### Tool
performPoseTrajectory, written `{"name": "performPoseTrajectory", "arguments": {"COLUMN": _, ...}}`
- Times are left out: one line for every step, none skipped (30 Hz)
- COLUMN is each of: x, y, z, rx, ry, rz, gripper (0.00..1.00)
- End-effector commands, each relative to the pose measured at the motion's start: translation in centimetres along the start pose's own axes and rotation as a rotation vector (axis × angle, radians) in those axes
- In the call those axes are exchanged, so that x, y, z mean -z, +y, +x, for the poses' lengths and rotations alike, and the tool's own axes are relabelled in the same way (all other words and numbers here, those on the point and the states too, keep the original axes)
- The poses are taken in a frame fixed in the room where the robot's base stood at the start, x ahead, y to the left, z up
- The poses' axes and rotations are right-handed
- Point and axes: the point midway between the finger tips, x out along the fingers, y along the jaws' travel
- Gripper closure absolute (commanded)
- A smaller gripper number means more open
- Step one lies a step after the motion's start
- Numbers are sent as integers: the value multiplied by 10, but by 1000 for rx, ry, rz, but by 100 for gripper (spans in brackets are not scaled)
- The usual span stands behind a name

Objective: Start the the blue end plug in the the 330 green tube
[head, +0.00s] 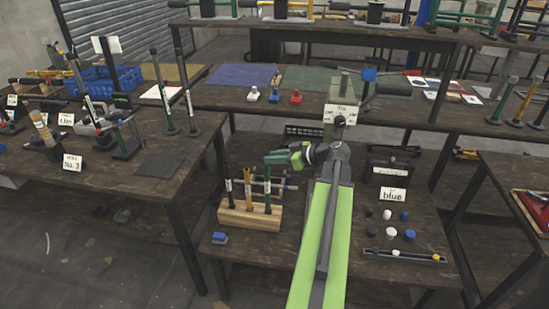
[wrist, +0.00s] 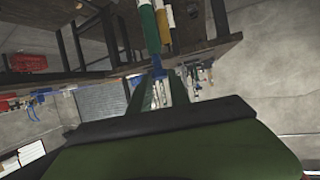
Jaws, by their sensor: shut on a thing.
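My gripper (head: 272,158) is over the right end of a wooden rack (head: 240,217). A green tube (head: 267,196) stands upright in that rack, just below my gripper. In the wrist view my gripper (wrist: 157,88) is shut on a small blue end plug (wrist: 157,71). The green tube (wrist: 149,32) with a white band shows just beyond the plug, its end close to and nearly in line with it. I cannot tell whether they touch or whether the plug is inside the tube. The plug cannot be made out in the head view.
A yellow tube (head: 247,188) and a dark tube (head: 228,184) stand left in the rack. Loose blue and white plugs (head: 391,233) lie to the right, by a "blue" sign (head: 393,195). A dark strip (head: 404,256) lies in front.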

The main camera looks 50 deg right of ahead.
Motion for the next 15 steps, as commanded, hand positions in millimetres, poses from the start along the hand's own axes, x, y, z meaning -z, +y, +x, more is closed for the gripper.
{"name": "performPoseTrajectory", "arguments": {"x": -2, "y": 0, "z": 1, "rx": 0, "ry": 0, "rz": 0, "gripper": 100}}
{"name": "performPoseTrajectory", "arguments": {"x": -3, "y": 0, "z": 1, "rx": 0, "ry": 0, "rz": 0, "gripper": 100}}
{"name": "performPoseTrajectory", "arguments": {"x": -4, "y": 0, "z": 2, "rx": 0, "ry": 0, "rz": 0, "gripper": 100}}
{"name": "performPoseTrajectory", "arguments": {"x": -5, "y": 0, "z": 2, "rx": 0, "ry": 0, "rz": 0, "gripper": 100}}
{"name": "performPoseTrajectory", "arguments": {"x": -5, "y": 0, "z": 2, "rx": 0, "ry": 0, "rz": 0, "gripper": 100}}
{"name": "performPoseTrajectory", "arguments": {"x": -6, "y": 0, "z": 3, "rx": 0, "ry": 0, "rz": 0, "gripper": 100}}
{"name": "performPoseTrajectory", "arguments": {"x": -7, "y": 0, "z": 3, "rx": 0, "ry": 0, "rz": 0, "gripper": 100}}
{"name": "performPoseTrajectory", "arguments": {"x": -8, "y": 0, "z": 3, "rx": 0, "ry": 0, "rz": 0, "gripper": 100}}
{"name": "performPoseTrajectory", "arguments": {"x": -9, "y": 0, "z": 4, "rx": 0, "ry": 0, "rz": 0, "gripper": 100}}
{"name": "performPoseTrajectory", "arguments": {"x": -9, "y": 0, "z": 4, "rx": 0, "ry": 0, "rz": 0, "gripper": 100}}
{"name": "performPoseTrajectory", "arguments": {"x": -10, "y": 0, "z": 4, "rx": 0, "ry": 0, "rz": 0, "gripper": 100}}
{"name": "performPoseTrajectory", "arguments": {"x": -11, "y": 0, "z": 5, "rx": 0, "ry": 0, "rz": 0, "gripper": 100}}
{"name": "performPoseTrajectory", "arguments": {"x": -12, "y": 0, "z": 5, "rx": 0, "ry": 0, "rz": 0, "gripper": 100}}
{"name": "performPoseTrajectory", "arguments": {"x": -12, "y": 0, "z": 5, "rx": 0, "ry": 0, "rz": 0, "gripper": 100}}
{"name": "performPoseTrajectory", "arguments": {"x": -13, "y": 0, "z": 6, "rx": 0, "ry": 0, "rz": 0, "gripper": 100}}
